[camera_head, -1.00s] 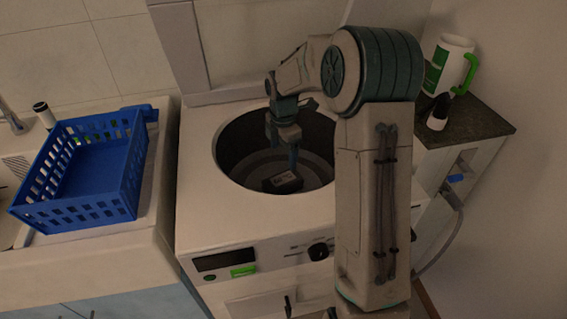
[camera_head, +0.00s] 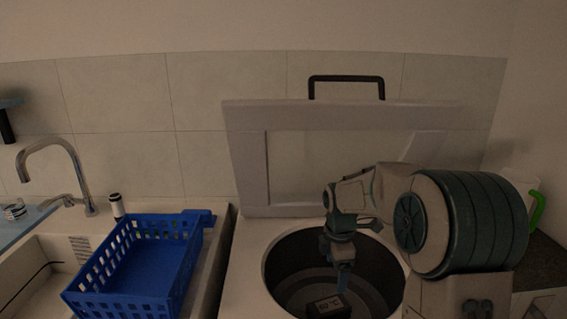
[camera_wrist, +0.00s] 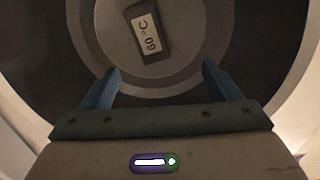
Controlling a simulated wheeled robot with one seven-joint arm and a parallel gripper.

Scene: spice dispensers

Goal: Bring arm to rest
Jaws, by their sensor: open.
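My gripper (camera_head: 342,277) hangs inside the round opening of a white top-loading machine (camera_head: 250,270), with my arm reaching in from the right. In the wrist view my gripper (camera_wrist: 170,90) shows two blue fingers spread apart with nothing between them. A dark block with a white "60 °C" label (camera_wrist: 148,32) lies on the grey round floor of the opening, ahead of the fingertips and apart from them. The block also shows in the head view (camera_head: 328,306), just below the gripper, cut by the bottom edge.
The machine's raised lid (camera_head: 250,160), with a dark handle (camera_head: 346,78), stands behind the opening. A blue basket (camera_head: 140,265) sits left, near a sink tap (camera_head: 60,165). A mug with a green handle (camera_head: 537,210) is partly hidden behind my arm. The opening's wall surrounds my gripper.

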